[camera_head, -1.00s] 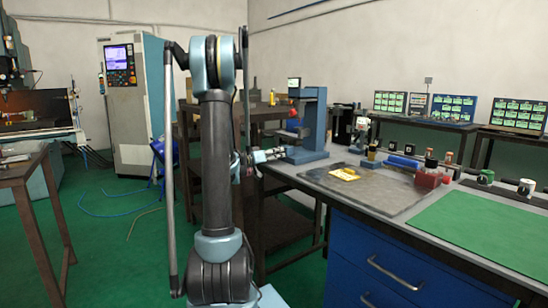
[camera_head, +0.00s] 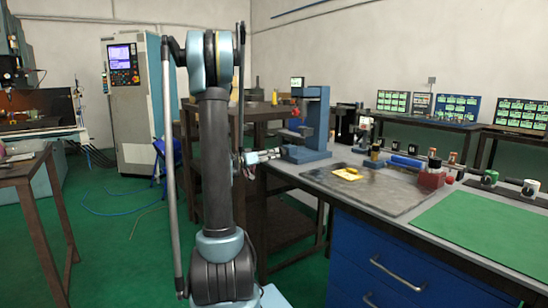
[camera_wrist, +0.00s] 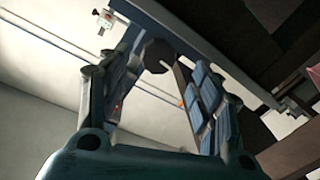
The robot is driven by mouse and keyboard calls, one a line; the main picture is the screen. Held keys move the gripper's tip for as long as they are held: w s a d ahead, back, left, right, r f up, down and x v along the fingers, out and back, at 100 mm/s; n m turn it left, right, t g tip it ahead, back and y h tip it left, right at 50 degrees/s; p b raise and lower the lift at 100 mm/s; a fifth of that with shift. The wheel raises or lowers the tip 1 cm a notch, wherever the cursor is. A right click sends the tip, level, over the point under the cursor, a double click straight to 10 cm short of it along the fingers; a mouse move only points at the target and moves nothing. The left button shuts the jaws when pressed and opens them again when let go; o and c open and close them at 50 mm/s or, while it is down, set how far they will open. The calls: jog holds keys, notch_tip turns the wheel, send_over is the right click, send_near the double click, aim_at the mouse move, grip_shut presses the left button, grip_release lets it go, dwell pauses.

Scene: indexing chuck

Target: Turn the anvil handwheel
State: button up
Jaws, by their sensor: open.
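A blue C-shaped bench stand (camera_head: 312,125) stands at the far left end of the workbench. My gripper (camera_head: 270,155) is low beside the stand's left side, with its fingers pointing toward the base. In the wrist view my gripper (camera_wrist: 158,78) is open, its two padded fingers spread apart. A dark, round, faceted knob (camera_wrist: 157,54), which looks like the anvil handwheel, shows between and beyond the fingertips. I cannot tell whether either finger touches it. In the head view the handwheel is not clearly made out.
A dark mat (camera_head: 372,188) with a yellow piece (camera_head: 347,174) lies on the bench right of the stand. A red block (camera_head: 432,178) and a green mat (camera_head: 485,225) are further right. A dark shelf table (camera_head: 275,115) stands behind my arm.

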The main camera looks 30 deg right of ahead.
jog(key=s+a, duration=0.1)
jog(key=a, duration=0.5)
jog(key=shift+a, duration=0.35)
jog(key=shift+s, duration=0.1)
jog(key=s+a+f+n+y, duration=0.4)
jog(key=s+a+f+y, duration=0.1)
jog(key=s+a, duration=0.4)
jog(key=s+a+f+n+y, duration=0.4)
jog(key=s+a, duration=0.6)
jog(key=a, duration=0.3)
jog(key=s+a+f+n+y, duration=0.4)
jog(key=s+a+f+y, duration=0.3)
jog(key=s+a, duration=0.3)
jog(key=shift+a+g+y, duration=0.4)
jog(key=shift+a+y, duration=0.15)
jog(key=shift+y, duration=0.25)
